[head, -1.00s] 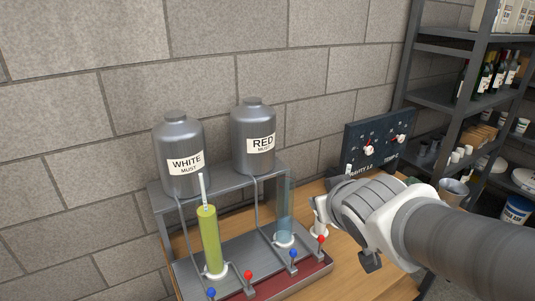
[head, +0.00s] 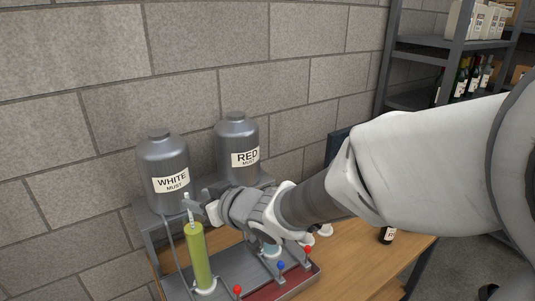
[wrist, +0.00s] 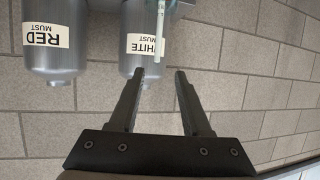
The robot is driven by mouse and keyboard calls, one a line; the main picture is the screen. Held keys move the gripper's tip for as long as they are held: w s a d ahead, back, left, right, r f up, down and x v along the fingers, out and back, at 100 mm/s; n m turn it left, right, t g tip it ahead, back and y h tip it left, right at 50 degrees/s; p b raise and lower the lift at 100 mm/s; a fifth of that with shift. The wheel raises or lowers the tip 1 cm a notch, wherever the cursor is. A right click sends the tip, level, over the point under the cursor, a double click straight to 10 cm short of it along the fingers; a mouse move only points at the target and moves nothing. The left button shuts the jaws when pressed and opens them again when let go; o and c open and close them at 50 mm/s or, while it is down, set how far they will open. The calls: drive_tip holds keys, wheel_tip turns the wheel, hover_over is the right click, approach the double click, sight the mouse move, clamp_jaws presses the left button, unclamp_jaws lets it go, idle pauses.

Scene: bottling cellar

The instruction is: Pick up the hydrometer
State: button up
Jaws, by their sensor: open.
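The hydrometer (head: 189,209) is a thin pale stem standing upright out of the tall cylinder of yellow-green liquid (head: 199,256). Its lower part is hidden in the liquid. My gripper (head: 203,206) is open beside the stem's upper part, on its right in the head view. In the wrist view, which is upside down, the hydrometer (wrist: 160,28) shows in front of the white must tank, its tip pointing down between and just beyond the two open fingers (wrist: 160,74). Nothing is between the fingers that I can tell is touching them.
The white must tank (head: 164,165) and red must tank (head: 238,143) stand on a grey rack behind. The second cylinder (head: 271,249) is mostly hidden by my arm.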

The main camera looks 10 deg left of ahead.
sight(186, 195)
drive_tip(key=x, duration=0.5)
drive_tip(key=shift+w+a+f, duration=0.2)
drive_tip(key=shift+a, duration=0.05)
drive_tip(key=shift+d+f+x, duration=0.1)
drive_tip(key=shift+f+x, duration=0.05)
drive_tip(key=shift+x, duration=1.2)
drive_tip(key=shift+d+f+x, duration=0.15)
drive_tip(key=shift+f+x, duration=0.05)
drive_tip(key=shift+x, duration=1.15)
drive_tip(key=shift+w, duration=0.1)
clamp_jaws()
